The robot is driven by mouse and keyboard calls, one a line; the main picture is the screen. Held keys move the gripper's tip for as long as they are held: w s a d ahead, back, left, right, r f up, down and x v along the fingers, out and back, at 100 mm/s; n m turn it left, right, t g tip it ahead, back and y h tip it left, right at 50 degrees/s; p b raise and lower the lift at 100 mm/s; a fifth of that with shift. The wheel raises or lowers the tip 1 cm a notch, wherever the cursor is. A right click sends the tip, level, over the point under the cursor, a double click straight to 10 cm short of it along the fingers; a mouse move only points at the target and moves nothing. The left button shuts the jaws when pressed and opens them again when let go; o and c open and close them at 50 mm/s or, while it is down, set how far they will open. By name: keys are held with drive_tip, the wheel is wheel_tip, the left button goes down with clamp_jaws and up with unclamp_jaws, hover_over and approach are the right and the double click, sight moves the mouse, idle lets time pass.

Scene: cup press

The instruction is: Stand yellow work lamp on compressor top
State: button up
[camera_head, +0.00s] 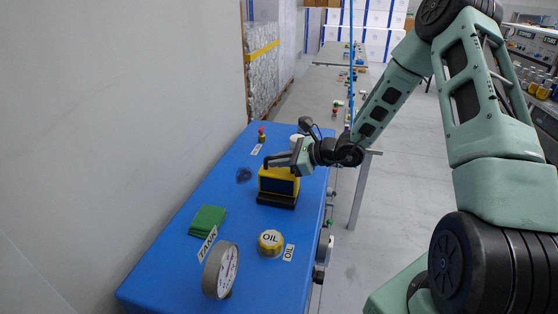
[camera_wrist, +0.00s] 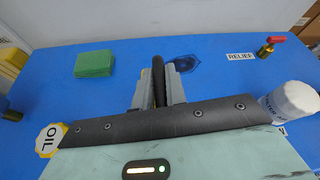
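The yellow work lamp (camera_head: 279,183) has a dark front panel and a black base. It is upright at the right edge of the blue compressor top (camera_head: 185,250), with no clear gap visible under its base. My gripper (camera_head: 272,161) reaches over the lamp from the right, at its top handle. In the wrist view, the black handle (camera_wrist: 158,72) lies between the two grey fingers of my gripper (camera_wrist: 159,88), which look closed against its sides. The lamp's body is hidden from the wrist view behind my gripper.
A wall borders the left. Clear blue surface lies left of the lamp.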

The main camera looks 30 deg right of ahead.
drive_tip(key=o, duration=0.3)
drive_tip(key=shift+o, duration=0.2)
